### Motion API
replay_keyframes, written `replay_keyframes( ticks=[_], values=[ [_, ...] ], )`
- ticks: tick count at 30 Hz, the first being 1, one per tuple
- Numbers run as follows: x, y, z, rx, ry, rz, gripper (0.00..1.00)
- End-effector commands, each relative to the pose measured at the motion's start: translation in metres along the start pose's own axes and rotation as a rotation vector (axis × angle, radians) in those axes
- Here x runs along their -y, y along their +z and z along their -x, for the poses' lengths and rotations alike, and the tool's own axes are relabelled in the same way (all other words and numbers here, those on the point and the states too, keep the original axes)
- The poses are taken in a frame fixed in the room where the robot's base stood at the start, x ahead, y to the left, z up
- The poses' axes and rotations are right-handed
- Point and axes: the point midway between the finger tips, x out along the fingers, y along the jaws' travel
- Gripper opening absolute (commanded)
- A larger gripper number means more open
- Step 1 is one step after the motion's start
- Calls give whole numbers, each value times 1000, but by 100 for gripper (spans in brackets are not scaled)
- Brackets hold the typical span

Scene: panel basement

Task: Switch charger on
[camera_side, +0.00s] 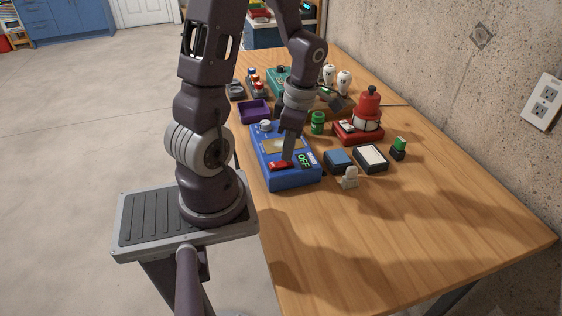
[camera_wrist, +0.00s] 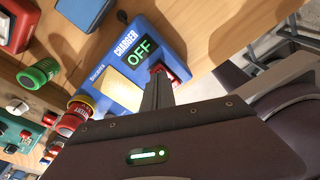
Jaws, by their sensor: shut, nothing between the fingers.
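The blue charger (camera_side: 298,180) sits on the wooden table near its left edge. Its display (camera_side: 304,161) reads OFF in green. A red rocker switch (camera_side: 281,166) is beside the display. In the wrist view the charger (camera_wrist: 125,30) shows its CHARGER label, the OFF display (camera_wrist: 141,51) and the red switch (camera_wrist: 176,66). My gripper (camera_side: 287,157) is shut and empty, pointing down, with its tips at or just above the red switch. In the wrist view the gripper fingers (camera_wrist: 158,82) end beside the switch and hide part of it. I cannot tell whether they touch.
A purple tray (camera_side: 253,111), a green cylinder (camera_side: 317,123), a red device (camera_side: 358,131), a blue block (camera_side: 338,160) and a white-topped box (camera_side: 371,158) stand around the charger. A small pale object (camera_side: 349,178) is at its right. The front right of the table is clear.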

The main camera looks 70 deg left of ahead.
Motion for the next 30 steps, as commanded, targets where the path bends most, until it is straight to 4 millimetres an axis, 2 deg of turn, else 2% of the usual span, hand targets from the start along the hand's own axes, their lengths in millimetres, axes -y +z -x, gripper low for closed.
replay_keyframes(
  ticks=[16,30],
  values=[
    [0,1,-6,0,1,1,0],
    [-1,-6,41,3,4,2,0]
  ],
)
